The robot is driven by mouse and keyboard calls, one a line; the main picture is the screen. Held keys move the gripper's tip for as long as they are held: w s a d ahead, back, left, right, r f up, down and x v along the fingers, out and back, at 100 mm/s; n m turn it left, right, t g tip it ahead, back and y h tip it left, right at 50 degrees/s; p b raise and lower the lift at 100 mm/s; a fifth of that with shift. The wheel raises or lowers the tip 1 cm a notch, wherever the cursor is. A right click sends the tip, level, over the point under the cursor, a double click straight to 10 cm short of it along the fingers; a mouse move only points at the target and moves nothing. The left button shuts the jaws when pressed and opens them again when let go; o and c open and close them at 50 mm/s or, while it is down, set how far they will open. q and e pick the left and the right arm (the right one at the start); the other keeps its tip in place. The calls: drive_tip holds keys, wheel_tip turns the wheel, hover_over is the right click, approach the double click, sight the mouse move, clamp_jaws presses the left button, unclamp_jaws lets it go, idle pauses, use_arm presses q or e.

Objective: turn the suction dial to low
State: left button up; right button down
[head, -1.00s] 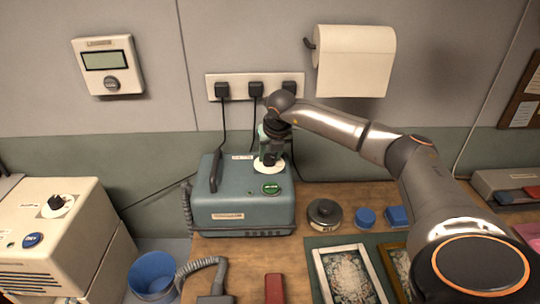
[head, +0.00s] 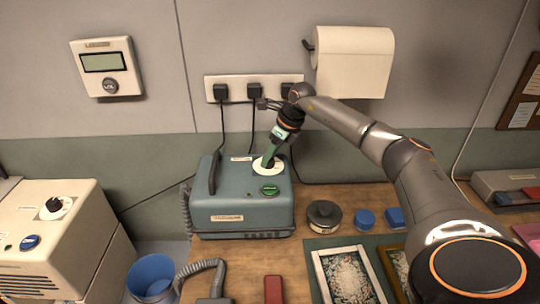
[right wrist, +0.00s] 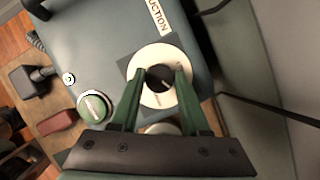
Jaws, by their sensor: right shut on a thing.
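The suction unit (head: 240,212) is a teal box with a black carrying handle and a green button (head: 270,190) on top. Its dial is a black knob (right wrist: 159,78) on a round white plate (head: 257,168). A label beside it in the right wrist view reads "UCTION", its first letter cut off. My right gripper (head: 268,162) has green fingers and leans in from the upper right. In the right wrist view its fingers (right wrist: 158,80) are on both sides of the knob, shut on it. The dial's setting marks are too small to read. My left gripper is out of view.
A cream machine (head: 50,240) with another black knob (head: 54,204) and a blue button stands at the left. Behind the unit are wall sockets (head: 240,88) with plugs and cords. A round dark tin (head: 324,215), blue pots and framed pictures (head: 348,275) lie to the right.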

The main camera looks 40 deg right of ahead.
drive_tip(key=n+y, duration=0.1)
drive_tip(key=n, duration=0.2)
drive_tip(key=shift+w+n+g+b, duration=0.15)
drive_tip(key=shift+n+g+b, duration=0.15)
drive_tip(key=shift+n+g, duration=0.1)
drive_tip(key=shift+d+n+g+y+b, duration=0.1)
drive_tip(key=shift+n+g+y+b, duration=0.2)
drive_tip(key=shift+n+b, duration=0.5)
drive_tip(key=shift+n+g+y+b, duration=0.25)
drive_tip(key=shift+n+g+y, duration=0.05)
drive_tip(key=shift+n, duration=1.2)
drive_tip(key=shift+c, duration=1.9)
unclamp_jaws()
